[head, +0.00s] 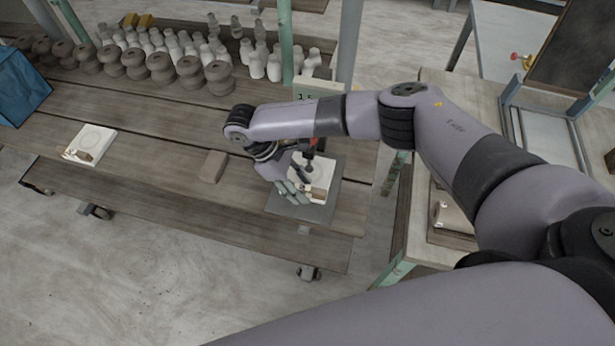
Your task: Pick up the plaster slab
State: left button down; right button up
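A white plaster slab (325,170) lies on a grey metal plate (290,211) near the right end of the wooden table. A small brown piece shows on its front part. My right gripper (297,181) is over this slab, and its wrist and fingers cover the slab's left part. I cannot tell whether the fingers are open or touch the slab. A second white slab (99,138) lies on the table at the left, with a round mark and a small brown piece on it. My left gripper is not in view.
A brown block (213,166) lies left of my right gripper. Rows of brown spools (160,68) and white bottles (274,67) stand at the back. A small display (318,91) stands behind my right forearm. A blue object (20,85) is at the left edge.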

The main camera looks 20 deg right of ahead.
jog(key=shift+c, duration=0.4)
grip_shut()
dwell(0.5)
